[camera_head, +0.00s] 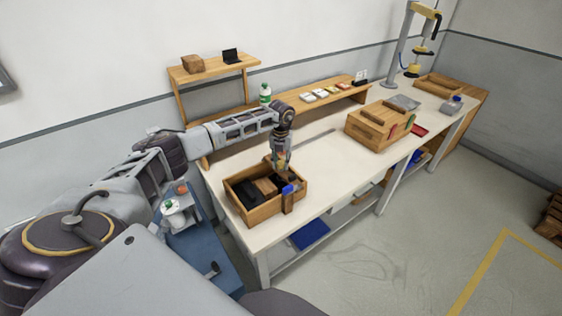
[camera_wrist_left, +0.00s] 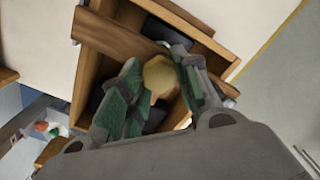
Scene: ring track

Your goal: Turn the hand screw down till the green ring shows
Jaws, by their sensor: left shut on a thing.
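My left gripper (camera_head: 281,168) points down into an open wooden box (camera_head: 263,211) on the near left part of the workbench. In the left wrist view, its green-padded fingers (camera_wrist_left: 158,80) are shut on a round yellow-tan knob (camera_wrist_left: 161,74), which I take to be the hand screw. A tapered, orange-tan part shows below the knob, between the fingers. The wooden box also shows around it in the left wrist view (camera_wrist_left: 113,40). I cannot make out a green ring; the fingers hide much of the screw's lower part. My right gripper is not in view.
The box holds dark items and a wooden block; a blue-topped item (camera_head: 288,189) is at its right side. A wooden crate (camera_head: 372,131) stands farther right on the bench (camera_head: 325,180). A green-capped bottle (camera_head: 265,94) stands behind. The bench between is clear.

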